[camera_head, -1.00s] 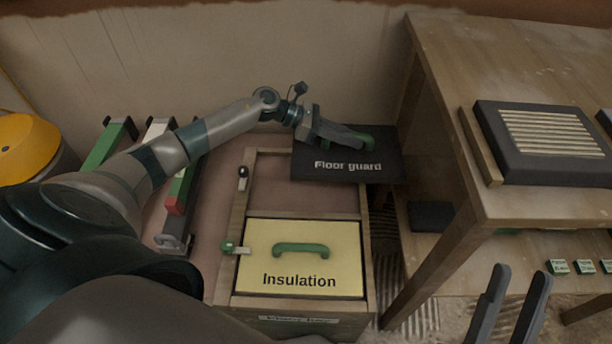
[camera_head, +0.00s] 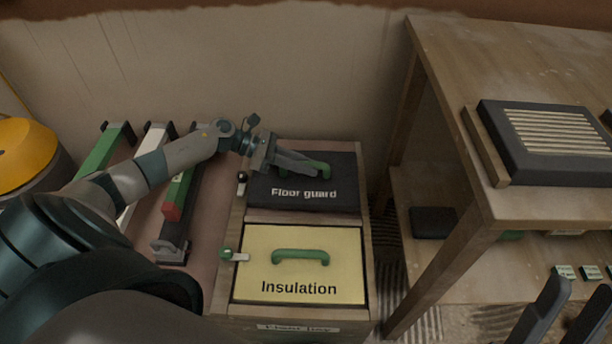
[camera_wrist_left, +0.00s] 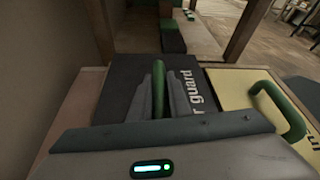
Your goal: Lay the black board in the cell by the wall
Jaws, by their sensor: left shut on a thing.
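The black board (camera_head: 303,197), lettered "Floor guard", is over the rear cell of a two-cell wooden tray (camera_head: 366,225), the cell by the wall. I cannot tell whether it rests on the cell floor. My left gripper (camera_head: 318,171) is shut on the board's green handle; in the left wrist view the fingers close around the handle (camera_wrist_left: 158,88). The yellow "Insulation" board (camera_head: 300,275) with its own green handle lies in the front cell. My right gripper (camera_head: 562,325) shows only partly at the lower right, its two fingers apart and empty.
A small latch (camera_head: 230,254) with a green knob is at the tray's left edge, and a black-knobbed one (camera_head: 242,180) is behind it. A wooden table (camera_head: 440,110) stands at the right, with a dark vent panel (camera_head: 550,140) on it. Several long tools lie left of the tray.

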